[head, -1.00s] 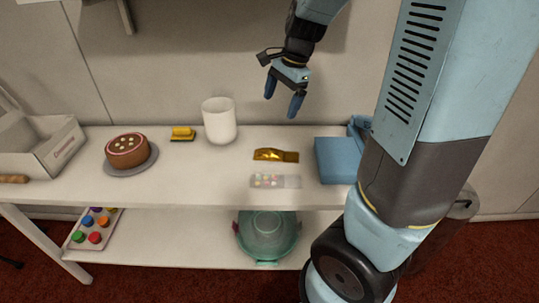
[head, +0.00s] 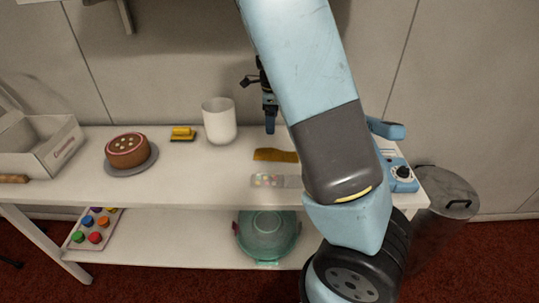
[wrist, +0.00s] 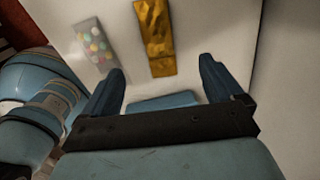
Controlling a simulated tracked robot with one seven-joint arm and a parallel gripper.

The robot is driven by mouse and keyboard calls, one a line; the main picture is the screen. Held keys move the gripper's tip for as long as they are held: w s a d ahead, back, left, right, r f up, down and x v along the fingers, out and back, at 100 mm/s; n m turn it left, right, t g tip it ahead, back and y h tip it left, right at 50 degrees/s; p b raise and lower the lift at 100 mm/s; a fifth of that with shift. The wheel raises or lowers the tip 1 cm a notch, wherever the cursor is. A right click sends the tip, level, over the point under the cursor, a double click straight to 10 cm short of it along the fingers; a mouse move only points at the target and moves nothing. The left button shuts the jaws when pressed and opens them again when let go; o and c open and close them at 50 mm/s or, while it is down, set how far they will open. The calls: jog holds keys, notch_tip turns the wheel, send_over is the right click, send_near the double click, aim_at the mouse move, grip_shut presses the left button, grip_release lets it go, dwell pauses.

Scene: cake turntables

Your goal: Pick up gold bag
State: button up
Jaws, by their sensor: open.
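The gold bag (head: 274,155) lies flat on the white table, its right end hidden behind my arm in the head view. In the wrist view the shiny gold bag (wrist: 155,38) lies beyond the fingertips, between their lines. My gripper (head: 270,122) hangs above the table near the back of the bag, apart from it. In the wrist view my gripper (wrist: 161,72) has its two blue fingers spread wide with nothing between them.
A clear packet of coloured dots (head: 268,180) lies in front of the bag. A white cup (head: 219,122), a yellow block-like item (head: 182,134) and a cake (head: 127,149) on a turntable stand left. A blue scale-like device (head: 402,176) is right, partly hidden by my arm.

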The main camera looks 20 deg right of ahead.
send_over(271, 149)
notch_tip(271, 149, down, 7)
jog(key=shift+d+f, duration=0.15)
jog(key=shift+f, duration=0.05)
jog(key=shift+s+a+f, duration=0.1)
jog(key=shift+f, duration=1.3)
jog(key=shift+s+a+f, duration=0.1)
jog(key=shift+f, duration=1.25)
jog(key=c, duration=1.1)
jog(key=shift+w+r, duration=0.1)
jog(key=shift+r, duration=0.05)
